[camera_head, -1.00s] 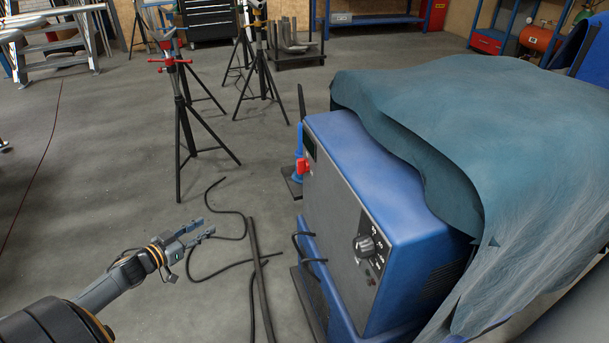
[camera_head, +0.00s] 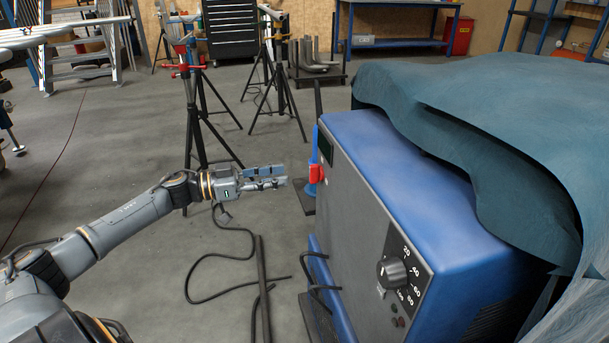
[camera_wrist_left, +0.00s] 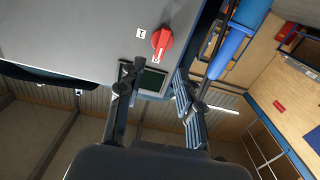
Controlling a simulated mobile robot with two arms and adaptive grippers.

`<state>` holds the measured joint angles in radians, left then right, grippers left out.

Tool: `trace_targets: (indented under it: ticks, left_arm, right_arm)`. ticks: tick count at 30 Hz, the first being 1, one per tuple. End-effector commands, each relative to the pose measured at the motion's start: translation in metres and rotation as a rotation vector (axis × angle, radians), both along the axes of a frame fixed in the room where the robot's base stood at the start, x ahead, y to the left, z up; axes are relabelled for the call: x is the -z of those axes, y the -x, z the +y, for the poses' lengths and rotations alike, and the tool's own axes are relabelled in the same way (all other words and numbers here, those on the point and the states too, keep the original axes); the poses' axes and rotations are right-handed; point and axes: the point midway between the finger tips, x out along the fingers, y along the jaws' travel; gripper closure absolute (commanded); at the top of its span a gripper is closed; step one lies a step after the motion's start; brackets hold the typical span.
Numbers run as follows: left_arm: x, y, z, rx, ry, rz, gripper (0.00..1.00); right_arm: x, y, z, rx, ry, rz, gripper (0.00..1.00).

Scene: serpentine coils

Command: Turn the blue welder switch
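The blue welder (camera_head: 385,150) stands at the centre right, with a grey front panel. Its red rotary switch (camera_head: 316,173) is at the panel's far end. In the left wrist view the red switch (camera_wrist_left: 162,42) sits beside a white "I" label (camera_wrist_left: 141,33); the switch's lower end lies by another small mark, seemingly "O". My left gripper (camera_head: 284,176) is just left of the switch, pointing at it. In the left wrist view its fingers (camera_wrist_left: 155,82) are apart and empty, with the switch beyond their tips. A gap to the switch shows. My right gripper is not in view.
A teal cloth (camera_head: 480,110) covers the welder's top and right side. A dial (camera_head: 392,271) is on the near panel. Black cables (camera_head: 225,288) lie on the floor. Tripod stands (camera_head: 195,110) are behind my left arm.

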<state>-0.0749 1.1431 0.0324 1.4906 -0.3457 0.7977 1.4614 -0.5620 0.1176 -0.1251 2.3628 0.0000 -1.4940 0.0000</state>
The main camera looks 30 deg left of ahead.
Motion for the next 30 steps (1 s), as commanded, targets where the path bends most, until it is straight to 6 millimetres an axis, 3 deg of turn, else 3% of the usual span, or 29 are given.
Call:
trace_targets:
  ticks: [9, 13, 27, 28, 30]
  left_arm:
    - [-0.001, -0.036, -0.031, 0.0, 0.002, -0.005, 0.64]
    - [-0.001, -0.047, -0.04, -0.001, 0.001, -0.003, 0.64]
    - [0.0, -0.056, -0.048, -0.002, 0.0, 0.0, 0.64]
    - [0.0, -0.056, -0.048, -0.002, 0.0, 0.0, 0.66]
    - [0.0, -0.056, -0.048, -0.002, 0.0, 0.0, 0.8]
  right_arm:
    - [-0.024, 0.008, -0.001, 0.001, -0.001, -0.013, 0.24]
    - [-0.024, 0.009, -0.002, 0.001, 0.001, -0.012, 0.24]
    - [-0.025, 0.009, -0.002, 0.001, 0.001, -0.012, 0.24]
    - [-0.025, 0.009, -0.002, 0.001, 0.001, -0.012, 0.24]
    - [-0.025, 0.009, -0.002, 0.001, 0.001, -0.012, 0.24]
